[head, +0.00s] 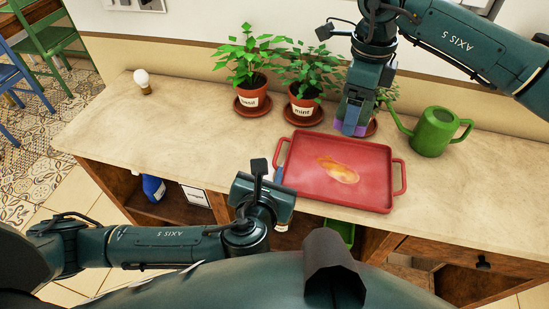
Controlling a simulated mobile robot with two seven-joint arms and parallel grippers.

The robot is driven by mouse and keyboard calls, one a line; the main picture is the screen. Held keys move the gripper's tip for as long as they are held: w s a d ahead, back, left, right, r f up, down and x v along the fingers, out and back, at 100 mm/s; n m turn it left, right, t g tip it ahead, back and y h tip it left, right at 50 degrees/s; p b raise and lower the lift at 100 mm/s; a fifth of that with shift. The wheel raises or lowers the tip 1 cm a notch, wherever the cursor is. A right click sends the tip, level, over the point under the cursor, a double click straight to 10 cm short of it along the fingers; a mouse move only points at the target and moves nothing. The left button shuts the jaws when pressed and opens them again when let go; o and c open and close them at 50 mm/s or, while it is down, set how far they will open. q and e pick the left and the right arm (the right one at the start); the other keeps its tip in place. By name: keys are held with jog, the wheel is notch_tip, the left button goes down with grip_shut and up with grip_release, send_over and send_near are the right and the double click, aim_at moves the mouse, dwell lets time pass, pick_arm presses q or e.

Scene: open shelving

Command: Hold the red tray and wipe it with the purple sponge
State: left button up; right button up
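The red tray (373,192) lies on the counter, with a yellow-brown stain (338,170) on its middle. My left gripper (278,174) is at the tray's left edge, by the left handle (279,150). A bluish fingertip shows there; my wrist hides the rest, so I cannot tell whether it grips the handle. My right gripper (351,124) points down over the tray's back edge. It is shut on the purple sponge (338,126), which shows at both sides of the fingers. Whether the sponge touches the tray is unclear.
Potted plants labelled basil (248,100) and mint (303,103) stand behind the tray on saucers. Another plant is partly hidden behind my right gripper. A green watering can (434,133) stands at the right. A light bulb (142,80) is at the far left. The counter's left part is clear.

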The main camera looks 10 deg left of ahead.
aim_at(278, 150)
pick_arm(q)
jog(key=x, duration=0.9)
jog(key=shift+w, duration=0.3)
jog(key=shift+f, duration=0.1)
grip_shut()
dwell(0.7)
pick_arm(e)
jog(key=shift+f, duration=0.1)
jog(key=f+m, duration=0.1)
jog(key=m, duration=0.1)
jog(key=f+m, duration=0.1)
jog(key=m, duration=0.1)
notch_tip(278, 150, down, 2)
jog(key=m, duration=0.4)
jog(key=shift+m, duration=0.3)
jog(key=shift+f, duration=2.5)
